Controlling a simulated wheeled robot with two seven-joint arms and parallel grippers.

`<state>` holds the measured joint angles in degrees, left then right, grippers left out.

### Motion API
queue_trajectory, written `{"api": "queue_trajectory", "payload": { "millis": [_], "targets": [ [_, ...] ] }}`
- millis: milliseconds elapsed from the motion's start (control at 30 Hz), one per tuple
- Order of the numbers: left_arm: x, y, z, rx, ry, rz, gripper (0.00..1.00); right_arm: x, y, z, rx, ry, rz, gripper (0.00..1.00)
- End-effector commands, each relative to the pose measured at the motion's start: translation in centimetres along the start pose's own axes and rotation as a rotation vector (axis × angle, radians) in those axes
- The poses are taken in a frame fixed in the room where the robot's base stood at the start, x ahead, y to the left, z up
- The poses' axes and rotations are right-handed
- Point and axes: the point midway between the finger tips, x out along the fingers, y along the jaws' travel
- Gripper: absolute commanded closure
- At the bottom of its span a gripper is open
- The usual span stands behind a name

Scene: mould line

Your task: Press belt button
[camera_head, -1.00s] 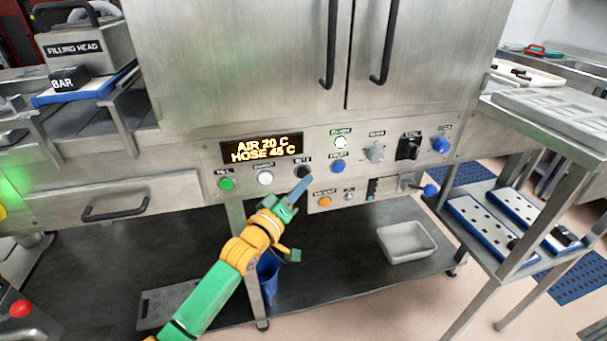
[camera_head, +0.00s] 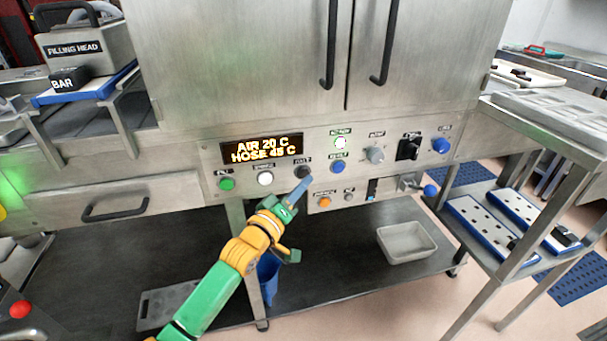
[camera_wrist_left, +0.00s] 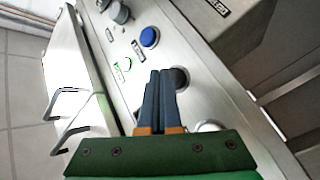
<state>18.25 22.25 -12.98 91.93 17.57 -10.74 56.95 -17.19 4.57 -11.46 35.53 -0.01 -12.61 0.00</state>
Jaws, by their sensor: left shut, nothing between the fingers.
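The control panel (camera_head: 400,168) carries a row of labelled buttons. A dark button (camera_head: 303,172) sits right of a white button (camera_head: 265,178) and a green button (camera_head: 227,184); its small label is too blurred to read surely. My left gripper (camera_head: 304,182) is shut and empty, its blue fingertips at the dark button. In the left wrist view the closed fingers (camera_wrist_left: 160,75) lie beside the dark button (camera_wrist_left: 179,78) and partly cover it. I cannot tell whether they touch it. My right gripper is in neither view.
A lit display (camera_head: 262,148) reads AIR 20 C, HOSE 45 C. Right of the dark button are a blue button (camera_head: 338,167), a lit button (camera_head: 340,143) and knobs. An orange button (camera_head: 324,202) is below. Cabinet handles (camera_head: 330,45) stick out above.

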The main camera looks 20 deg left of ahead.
Motion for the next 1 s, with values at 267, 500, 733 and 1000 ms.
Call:
{"api": "queue_trajectory", "payload": {
  "millis": [267,500,733,1000],
  "targets": [
    [0.0,0.0,0.0,0.0,0.0,0.0,1.0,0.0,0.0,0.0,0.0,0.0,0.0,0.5],
    [0.01,-0.01,0.0,0.0,0.0,0.0,1.0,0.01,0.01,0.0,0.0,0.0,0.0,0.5],
    [0.47,-0.38,-0.3,0.0,0.0,0.0,1.0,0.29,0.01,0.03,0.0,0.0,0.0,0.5],
    [0.59,-0.41,-0.45,0.0,0.0,0.0,1.0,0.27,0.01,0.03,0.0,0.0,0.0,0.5]
  ]
}}
